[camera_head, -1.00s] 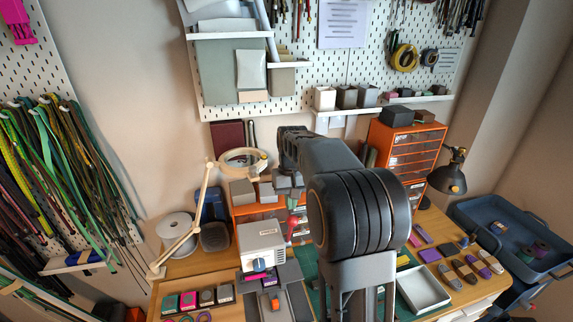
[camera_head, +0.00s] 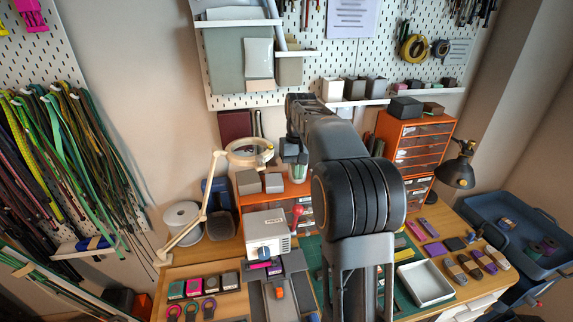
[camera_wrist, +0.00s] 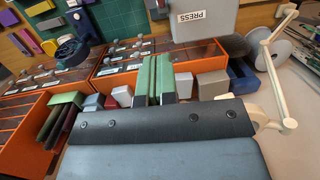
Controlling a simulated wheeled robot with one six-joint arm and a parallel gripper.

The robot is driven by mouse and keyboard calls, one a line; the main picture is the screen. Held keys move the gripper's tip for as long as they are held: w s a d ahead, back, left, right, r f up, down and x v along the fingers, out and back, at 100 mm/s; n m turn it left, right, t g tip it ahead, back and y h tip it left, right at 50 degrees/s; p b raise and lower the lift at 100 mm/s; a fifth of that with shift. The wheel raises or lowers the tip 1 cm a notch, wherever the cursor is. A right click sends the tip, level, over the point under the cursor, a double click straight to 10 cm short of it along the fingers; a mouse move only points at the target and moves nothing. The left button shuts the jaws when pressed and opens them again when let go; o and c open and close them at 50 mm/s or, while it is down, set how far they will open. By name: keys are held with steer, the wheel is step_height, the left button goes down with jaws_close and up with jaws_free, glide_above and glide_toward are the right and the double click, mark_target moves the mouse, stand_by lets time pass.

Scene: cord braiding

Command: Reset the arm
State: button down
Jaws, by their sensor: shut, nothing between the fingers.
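My arm rises through the middle of the head view, and its wrist hangs over the back of the workbench. My gripper (camera_head: 297,172) is small there and partly lost against the things behind it. In the wrist view, my gripper (camera_wrist: 154,78) shows two green-padded fingers side by side, shut with nothing between them. The fingers appear in front of the orange drawer units (camera_wrist: 150,62) and small boxes. I cannot tell the exact gap between them.
On the bench are a white label press (camera_head: 267,232), a white tray (camera_head: 425,284), a magnifier lamp (camera_head: 248,153) and a white spool (camera_head: 183,221). An orange drawer cabinet (camera_head: 414,148) and black lamp (camera_head: 454,174) stand right. Cords (camera_head: 65,165) hang left. A blue bin (camera_head: 490,212) sits far right.

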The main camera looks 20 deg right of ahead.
steer(key=s+a+f+n+t, duration=0.1)
steer(key=s+a+f+t, duration=0.1)
steer(key=s+a, duration=0.3)
steer(key=s+a+f+n+t+h, duration=0.1)
steer(key=s+a+f+t, duration=0.2)
steer(key=s, duration=1.1)
steer(key=a+t, duration=0.1)
steer(key=a, duration=0.2)
steer(key=shift+a, duration=0.25)
